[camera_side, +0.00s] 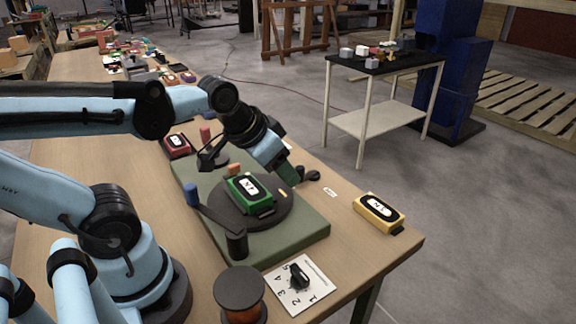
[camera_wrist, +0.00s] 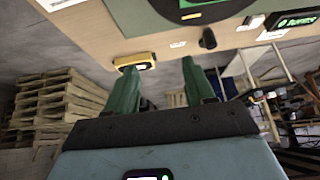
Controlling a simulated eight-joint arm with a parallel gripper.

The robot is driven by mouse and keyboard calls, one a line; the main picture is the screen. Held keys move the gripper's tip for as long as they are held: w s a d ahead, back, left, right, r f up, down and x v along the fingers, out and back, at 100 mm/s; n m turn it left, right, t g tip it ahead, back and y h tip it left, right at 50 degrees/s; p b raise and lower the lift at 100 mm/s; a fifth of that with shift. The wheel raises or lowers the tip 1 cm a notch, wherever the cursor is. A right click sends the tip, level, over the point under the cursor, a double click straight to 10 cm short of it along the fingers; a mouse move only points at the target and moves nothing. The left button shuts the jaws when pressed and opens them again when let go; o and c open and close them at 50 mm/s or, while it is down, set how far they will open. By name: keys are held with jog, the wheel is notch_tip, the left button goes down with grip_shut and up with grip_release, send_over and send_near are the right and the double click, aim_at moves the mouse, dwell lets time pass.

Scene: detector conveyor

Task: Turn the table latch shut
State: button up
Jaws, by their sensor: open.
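A small black part with a rounded handle, which looks like the latch (camera_side: 309,175), sits at the right edge of the green base (camera_side: 312,232). In the wrist view the black handle (camera_wrist: 207,39) stands up beside the green base (camera_wrist: 140,17). A dark round turntable (camera_side: 272,218) on the base carries a green detector (camera_side: 238,188) with a white display. My gripper (camera_side: 291,179) is above the far right side of the turntable, just left of the latch. In the wrist view its two green fingers (camera_wrist: 158,68) are apart and empty. The latch's exact angle is hard to tell.
A yellow detector (camera_side: 379,212) lies near the table's right edge. A red detector (camera_side: 177,145), numbered dial plate (camera_side: 300,285) and copper-coloured spool (camera_side: 240,294) are nearby.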

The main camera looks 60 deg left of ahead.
jog(key=a+r+g, duration=0.1)
jog(key=a, duration=0.2)
jog(key=a+r+g, duration=0.1)
jog(key=a, duration=0.2)
jog(key=a+r+g, duration=0.1)
jog(key=a, duration=0.2)
jog(key=shift+w+a+y, duration=0.15)
jog(key=shift+w+y, duration=0.1)
jog(key=shift+y, duration=0.15)
jog(key=c, duration=0.5)
jog(key=g+h, duration=0.1)
jog(key=g, duration=0.2)
send_near(234, 165)
jog(key=shift+w+a+f, duration=0.1)
jog(key=shift+f, duration=2.05)
jog(key=shift+w+a+f, duration=0.1)
jog(key=shift+f, duration=2.1)
grip_shut()
